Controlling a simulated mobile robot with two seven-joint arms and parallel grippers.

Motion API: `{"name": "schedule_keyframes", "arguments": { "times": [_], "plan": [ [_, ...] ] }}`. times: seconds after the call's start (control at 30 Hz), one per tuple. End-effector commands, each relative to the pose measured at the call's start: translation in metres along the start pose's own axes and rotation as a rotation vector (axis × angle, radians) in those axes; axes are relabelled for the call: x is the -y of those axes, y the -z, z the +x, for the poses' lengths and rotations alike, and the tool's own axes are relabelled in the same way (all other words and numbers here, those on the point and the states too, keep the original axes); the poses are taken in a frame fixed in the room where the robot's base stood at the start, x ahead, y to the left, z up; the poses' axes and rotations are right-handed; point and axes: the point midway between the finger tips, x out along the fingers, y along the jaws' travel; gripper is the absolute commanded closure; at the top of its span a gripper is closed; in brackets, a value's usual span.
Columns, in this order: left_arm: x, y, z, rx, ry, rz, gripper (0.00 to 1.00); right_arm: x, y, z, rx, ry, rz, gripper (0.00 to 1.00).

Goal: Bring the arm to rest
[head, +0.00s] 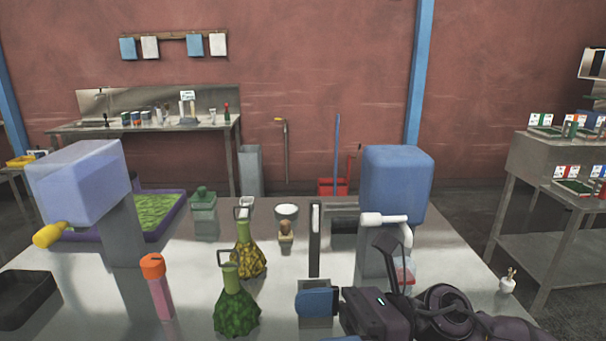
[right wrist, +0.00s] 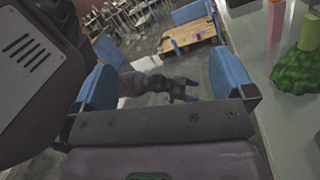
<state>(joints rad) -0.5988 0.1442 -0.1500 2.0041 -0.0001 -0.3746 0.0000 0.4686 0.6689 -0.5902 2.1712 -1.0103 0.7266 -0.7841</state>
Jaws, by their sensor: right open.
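My right arm comes in from the lower right of the head view, over the near edge of the metal table (head: 90,275). Its gripper (head: 318,320) points left, with one blue finger in clear view. In the right wrist view both blue fingers of the right gripper (right wrist: 166,80) stand wide apart with nothing held between them. Beyond them, over the floor, shows a dark arm with bluish tips, which looks like my left gripper (right wrist: 185,88); it is too small to read its jaws. The head view does not show the left arm.
Near the right gripper stand a green flask (head: 235,308), a yellow flask (head: 247,260) and a pink bottle with an orange cap (head: 160,290). A blue-topped dispenser (head: 397,180) stands behind my right arm. Another dispenser (head: 80,180) is at the left.

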Motion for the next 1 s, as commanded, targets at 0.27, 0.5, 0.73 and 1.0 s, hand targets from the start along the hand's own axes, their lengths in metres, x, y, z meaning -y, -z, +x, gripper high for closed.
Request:
{"name": "schedule_keyframes", "arguments": {
  "times": [0.27, 0.5, 0.73, 1.0],
  "plan": [
    [0.000, -0.002, 0.000, 0.003, 0.000, 0.000, 0.24, 0.042, 0.015, -0.051, 0.548, 0.180, 0.604, 0.00],
    [0.000, -0.004, 0.001, 0.006, 0.000, -0.001, 0.24, 0.076, 0.075, -0.127, 1.045, 0.320, 1.114, 0.00],
    [0.000, -0.005, 0.001, 0.008, 0.000, -0.002, 0.24, 0.075, 0.180, -0.205, 1.569, 0.430, 1.562, 0.00],
    [-0.001, -0.006, 0.001, 0.008, 0.000, -0.002, 0.24, 0.021, 0.314, -0.263, 2.173, 0.491, 1.934, 0.00]
  ]
}}
